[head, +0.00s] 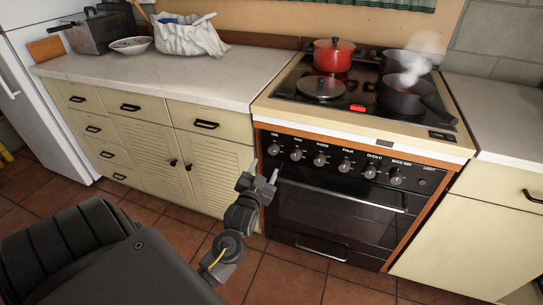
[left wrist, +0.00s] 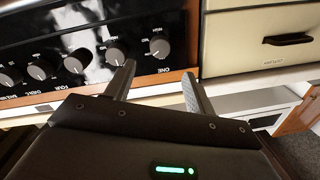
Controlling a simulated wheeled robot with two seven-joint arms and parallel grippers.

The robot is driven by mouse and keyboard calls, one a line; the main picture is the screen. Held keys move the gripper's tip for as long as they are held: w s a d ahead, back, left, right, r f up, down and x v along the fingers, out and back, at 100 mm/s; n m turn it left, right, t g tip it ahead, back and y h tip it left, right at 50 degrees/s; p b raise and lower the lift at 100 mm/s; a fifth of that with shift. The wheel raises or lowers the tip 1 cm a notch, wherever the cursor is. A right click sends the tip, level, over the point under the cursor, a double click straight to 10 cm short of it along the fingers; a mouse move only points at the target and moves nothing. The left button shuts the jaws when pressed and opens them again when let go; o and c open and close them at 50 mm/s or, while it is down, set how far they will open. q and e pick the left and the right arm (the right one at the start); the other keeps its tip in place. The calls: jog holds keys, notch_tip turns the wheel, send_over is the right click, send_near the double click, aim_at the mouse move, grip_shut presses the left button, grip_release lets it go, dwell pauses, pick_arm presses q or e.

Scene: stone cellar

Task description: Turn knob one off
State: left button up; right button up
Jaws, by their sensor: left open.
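Knob one (head: 273,149) is the leftmost round knob on the black stove panel (head: 330,166), under the label "ONE". It also shows in the left wrist view (left wrist: 159,47), where the panel appears upside down. Its exact setting is too small to read. My left gripper (head: 265,173) is open and empty, just below and in front of knob one. In the left wrist view the two fingers (left wrist: 158,76) are spread apart, with knob one beyond their tips and between their lines; I see no contact. My right gripper is not in view.
More knobs (head: 296,153) sit in a row right of knob one. The oven door handle (head: 340,194) runs below. On the hob are a red pot (head: 333,54), a lid or pan (head: 322,87), a steaming dark pan (head: 403,96) and a red light (head: 357,108). Cabinets (head: 215,165) stand left.

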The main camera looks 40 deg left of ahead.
aim_at(272, 152)
pick_arm(q)
jog(key=x, duration=0.8)
jog(key=shift+w, duration=0.1)
jog(key=shift+w+a, duration=0.15)
jog(key=shift+w, duration=0.05)
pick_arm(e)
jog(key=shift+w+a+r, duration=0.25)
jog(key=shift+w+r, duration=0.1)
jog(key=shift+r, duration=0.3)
pick_arm(q)
jog(key=shift+c, duration=0.4)
jog(key=c, duration=0.9)
